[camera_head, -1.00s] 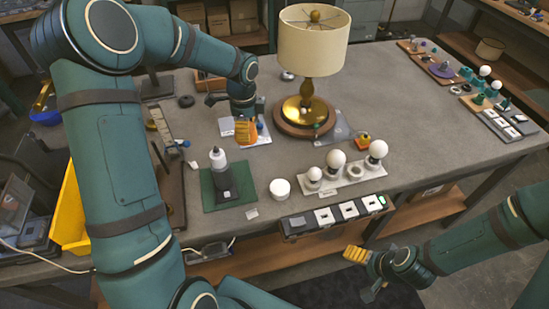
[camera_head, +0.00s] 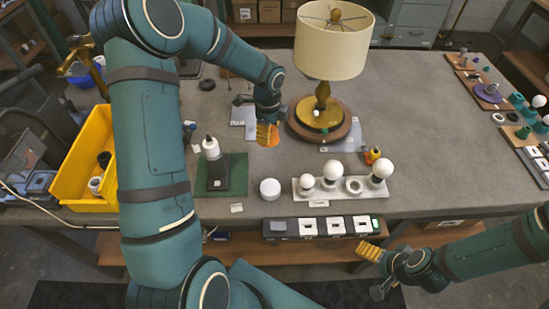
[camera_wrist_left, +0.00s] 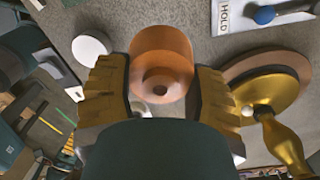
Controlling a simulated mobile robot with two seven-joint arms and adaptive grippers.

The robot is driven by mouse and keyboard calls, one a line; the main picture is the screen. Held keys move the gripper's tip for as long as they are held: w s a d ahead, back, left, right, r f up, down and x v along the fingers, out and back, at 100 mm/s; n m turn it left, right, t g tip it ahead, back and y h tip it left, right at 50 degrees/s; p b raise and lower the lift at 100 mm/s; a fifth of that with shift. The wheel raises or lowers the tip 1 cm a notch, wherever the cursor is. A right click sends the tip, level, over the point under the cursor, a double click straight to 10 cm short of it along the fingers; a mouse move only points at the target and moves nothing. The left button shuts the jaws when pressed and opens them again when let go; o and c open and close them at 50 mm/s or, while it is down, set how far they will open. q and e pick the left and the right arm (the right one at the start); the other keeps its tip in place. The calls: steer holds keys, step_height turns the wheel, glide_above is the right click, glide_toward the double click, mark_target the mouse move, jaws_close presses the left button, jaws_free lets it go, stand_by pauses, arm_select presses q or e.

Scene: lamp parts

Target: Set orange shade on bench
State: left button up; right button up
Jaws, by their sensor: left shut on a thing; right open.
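The orange shade (camera_wrist_left: 162,58) is a short orange cylinder with a small hole in its end. In the left wrist view it sits between the two yellow ribbed fingers of my left gripper (camera_wrist_left: 165,95), which is shut on it. In the head view my left gripper (camera_head: 267,134) is over the middle of the bench (camera_head: 420,135), left of the lamp; its fingers mostly hide the shade there. I cannot tell how far the shade is above the bench. My right gripper (camera_head: 370,253) is open and empty, in front of the bench's front edge.
A lamp with a cream shade (camera_head: 333,42) and round base stands close to the right of my left gripper. A white bulb tray (camera_head: 335,195), a white round tub (camera_head: 270,188) and a green mat (camera_head: 234,170) lie nearer the front. Bare bench lies right of the lamp.

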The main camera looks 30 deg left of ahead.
mark_target(270, 160)
arm_select(q)
step_height(270, 160, down, 10)
steer(key=shift+w+d+f+b, duration=0.1)
steer(key=shift+f+b, duration=0.05)
steer(key=shift+b, duration=0.4)
steer(key=shift+f, duration=0.2)
steer(key=o, duration=1.1)
steer(key=shift+o, duration=0.2)
steer(key=shift+r, duration=0.1)
